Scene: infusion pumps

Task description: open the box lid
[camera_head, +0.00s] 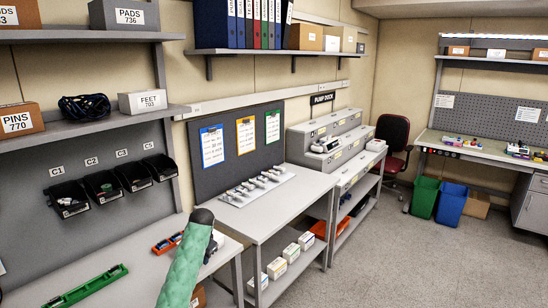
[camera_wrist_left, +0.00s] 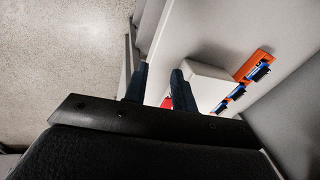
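A white box-like thing (camera_wrist_left: 208,88) shows in the left wrist view, just right of my left gripper (camera_wrist_left: 158,80). I cannot tell whether it is the task's box, and I see no clear lid edge. The gripper's two dark fingers are spread apart, with no thing clearly held between them. A small red patch (camera_wrist_left: 167,102) shows between them, lower down. In the head view my green arm reaches up from the bottom to the bench, and its gripper is mostly hidden behind it. My right gripper is not in view.
An orange rack (camera_wrist_left: 243,78) with blue parts lies beside the white thing. In the head view, a green rail (camera_head: 88,287) lies on the near bench (camera_head: 135,262). Dark bins (camera_head: 104,185) hang above it. Another table (camera_head: 285,200) stands to the right, with open floor beyond.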

